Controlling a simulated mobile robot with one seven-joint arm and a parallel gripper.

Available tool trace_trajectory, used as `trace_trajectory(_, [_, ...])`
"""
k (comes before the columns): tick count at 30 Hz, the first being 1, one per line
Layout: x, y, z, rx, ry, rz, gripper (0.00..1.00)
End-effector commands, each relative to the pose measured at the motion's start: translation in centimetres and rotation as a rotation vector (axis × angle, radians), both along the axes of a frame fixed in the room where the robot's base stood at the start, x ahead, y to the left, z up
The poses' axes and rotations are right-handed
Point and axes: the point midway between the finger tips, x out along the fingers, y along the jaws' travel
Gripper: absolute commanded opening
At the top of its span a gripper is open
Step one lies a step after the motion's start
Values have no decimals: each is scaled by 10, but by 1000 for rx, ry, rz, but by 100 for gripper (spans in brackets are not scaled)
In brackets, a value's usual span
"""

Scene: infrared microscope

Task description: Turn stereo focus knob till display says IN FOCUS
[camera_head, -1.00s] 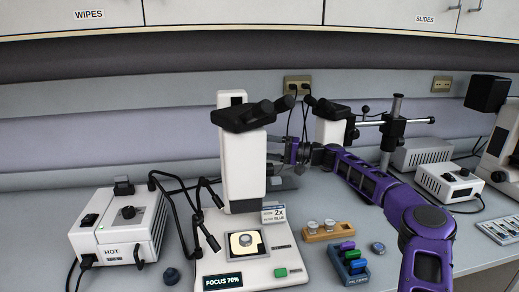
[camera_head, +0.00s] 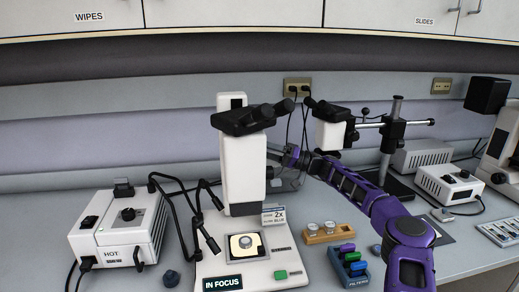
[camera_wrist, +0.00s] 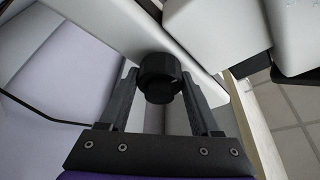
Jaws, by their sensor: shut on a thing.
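The white stereo microscope (camera_head: 243,165) stands on its base with black eyepieces on top. The display (camera_head: 222,283) on the front of its base reads IN FOCUS. The black focus knob (camera_wrist: 160,78) shows in the wrist view between my fingers, at the side of the white microscope body. My gripper (camera_wrist: 163,92) is shut on the knob, one finger on each side of it. In the head view my gripper (camera_head: 287,158) is at the right side of the microscope column, and the knob is largely hidden there.
A HOT lamp box (camera_head: 120,228) with black gooseneck arms stands at left. A wooden holder (camera_head: 326,236) and a blue rack (camera_head: 349,270) lie right of the base. A second microscope (camera_head: 332,133) on a boom stand is behind my arm.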

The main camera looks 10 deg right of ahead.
Motion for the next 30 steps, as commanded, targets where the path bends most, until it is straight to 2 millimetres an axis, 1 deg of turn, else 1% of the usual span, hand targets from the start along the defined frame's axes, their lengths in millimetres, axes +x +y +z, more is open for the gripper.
trace_trajectory(10, [0, -1, 0, -1, -1, -2, 9])
trace_trajectory(11, [0, -1, 0, -1, -1, -2, 66])
trace_trajectory(15, [0, -1, 0, -1, -1, -1, 91])
trace_trajectory(16, [0, -1, 0, -1, -1, -1, 94])
trace_trajectory(25, [0, -1, 0, 0, -1, 0, 94])
trace_trajectory(28, [-2, -8, -2, 0, -1, -2, 94])
trace_trajectory(30, [-5, -18, -4, 0, 0, -3, 94])
